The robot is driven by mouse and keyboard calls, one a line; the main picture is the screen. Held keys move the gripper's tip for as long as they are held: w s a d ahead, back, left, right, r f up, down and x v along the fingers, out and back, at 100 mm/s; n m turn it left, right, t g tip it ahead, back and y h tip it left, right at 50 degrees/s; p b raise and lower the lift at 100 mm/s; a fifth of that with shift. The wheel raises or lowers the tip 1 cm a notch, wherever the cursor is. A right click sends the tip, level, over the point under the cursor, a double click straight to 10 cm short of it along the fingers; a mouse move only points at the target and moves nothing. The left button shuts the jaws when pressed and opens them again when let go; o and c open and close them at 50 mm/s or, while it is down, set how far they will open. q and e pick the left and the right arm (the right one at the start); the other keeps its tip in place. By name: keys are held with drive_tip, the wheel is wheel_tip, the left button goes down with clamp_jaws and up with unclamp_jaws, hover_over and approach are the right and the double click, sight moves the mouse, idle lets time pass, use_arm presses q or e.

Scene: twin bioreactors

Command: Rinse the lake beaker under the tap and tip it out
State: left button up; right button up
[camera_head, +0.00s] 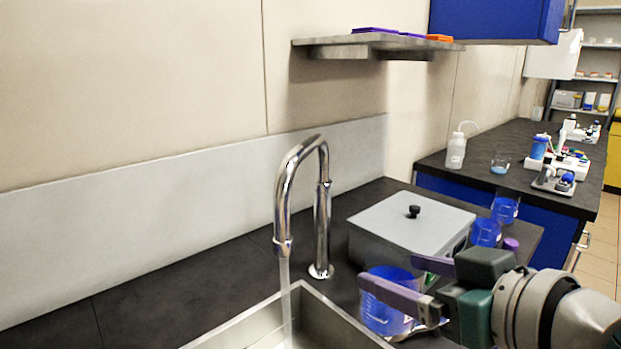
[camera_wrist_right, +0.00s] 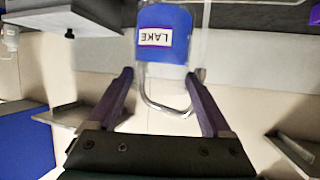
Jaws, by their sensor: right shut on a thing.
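The lake beaker (camera_wrist_right: 163,35), with blue contents or tint and a LAKE label, is between the fingertips of my right gripper (camera_wrist_right: 158,74) in the right wrist view. In the head view the beaker (camera_head: 380,318) is at the lower middle, right of the sink, partly hidden by a purple finger of my right gripper (camera_head: 388,272). The gripper is shut on it. The chrome tap (camera_head: 322,225) arches over the sink (camera_head: 335,325), and a stream of water (camera_head: 285,295) falls from its spout, left of the beaker. My left gripper is not in view.
A grey lidded box (camera_head: 390,232) stands behind the beaker. Two blue beakers (camera_head: 486,232) (camera_head: 504,209) stand right of the box. A wall shelf (camera_head: 335,46) hangs above. A farther bench (camera_head: 515,140) holds a white bottle (camera_head: 456,152) and instruments. The counter left of the tap is clear.

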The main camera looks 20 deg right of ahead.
drive_tip(key=s+a+f+b, duration=0.2)
drive_tip(key=a+f, duration=0.5)
drive_tip(key=a, duration=0.3)
use_arm(q)
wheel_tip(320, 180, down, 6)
drive_tip(key=b, duration=0.3)
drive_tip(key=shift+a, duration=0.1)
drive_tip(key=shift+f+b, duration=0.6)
drive_tip(key=shift+b, duration=0.2)
use_arm(e)
drive_tip(key=w, duration=1.2)
drive_tip(key=shift+w+m+h, duration=0.3)
drive_tip(key=shift+w, duration=0.05)
idle(0.4)
